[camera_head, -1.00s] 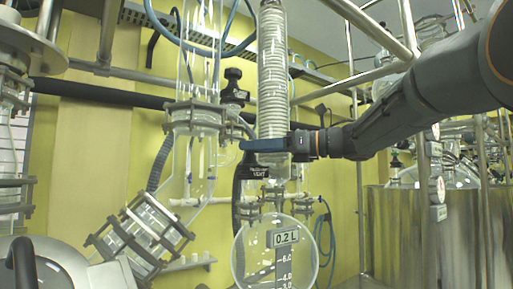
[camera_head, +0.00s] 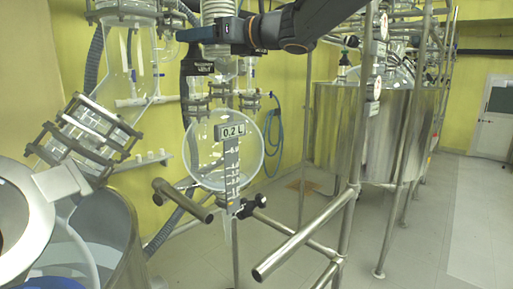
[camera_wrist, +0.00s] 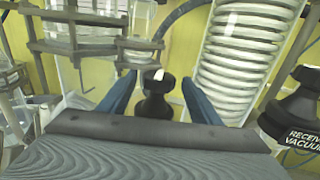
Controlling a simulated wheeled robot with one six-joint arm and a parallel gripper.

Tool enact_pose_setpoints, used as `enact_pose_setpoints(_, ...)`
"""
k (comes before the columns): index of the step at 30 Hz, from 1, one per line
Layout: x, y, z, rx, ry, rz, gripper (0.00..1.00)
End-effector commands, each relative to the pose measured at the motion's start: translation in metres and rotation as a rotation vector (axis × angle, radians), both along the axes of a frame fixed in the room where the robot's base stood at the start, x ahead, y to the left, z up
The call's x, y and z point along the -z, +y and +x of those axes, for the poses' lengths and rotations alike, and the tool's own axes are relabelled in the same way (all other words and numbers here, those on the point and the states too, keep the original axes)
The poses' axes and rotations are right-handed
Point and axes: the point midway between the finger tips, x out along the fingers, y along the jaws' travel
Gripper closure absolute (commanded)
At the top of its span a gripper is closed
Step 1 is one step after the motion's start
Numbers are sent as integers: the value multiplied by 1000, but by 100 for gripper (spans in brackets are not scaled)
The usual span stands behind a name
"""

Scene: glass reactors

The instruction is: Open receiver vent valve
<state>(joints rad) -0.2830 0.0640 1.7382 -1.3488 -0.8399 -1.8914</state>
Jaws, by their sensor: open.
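A black valve knob (camera_wrist: 155,95) with a small white mark on top stands between the two blue fingers of my gripper (camera_wrist: 160,92) in the wrist view. The fingers are open, with gaps showing on both sides of it. The knob's label is not visible, so I cannot confirm it is the receiver vent valve. A second black knob (camera_wrist: 303,105) is at the right, outside the fingers; its partly cut-off label reads like "RECEIVER VACUUM". In the head view, my gripper (camera_head: 188,35) is at the top edge, above a dark labelled fitting (camera_head: 199,68).
A coiled glass condenser (camera_wrist: 245,45) rises close by on the right in the wrist view. The round 0.2 L receiver flask (camera_head: 205,160) hangs below my gripper. Steel rails (camera_head: 305,235) and a large steel vessel (camera_head: 340,140) stand to the right. Open floor lies at far right.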

Motion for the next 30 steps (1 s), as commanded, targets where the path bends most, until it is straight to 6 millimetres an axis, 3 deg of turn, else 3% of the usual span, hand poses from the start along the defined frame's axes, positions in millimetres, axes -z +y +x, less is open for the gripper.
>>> enact_pose_setpoints(13, 3, 6, -6, 316, -4, 2, 43)
enact_pose_setpoints(30, 4, 8, -4, 452, -7, -5, 43)
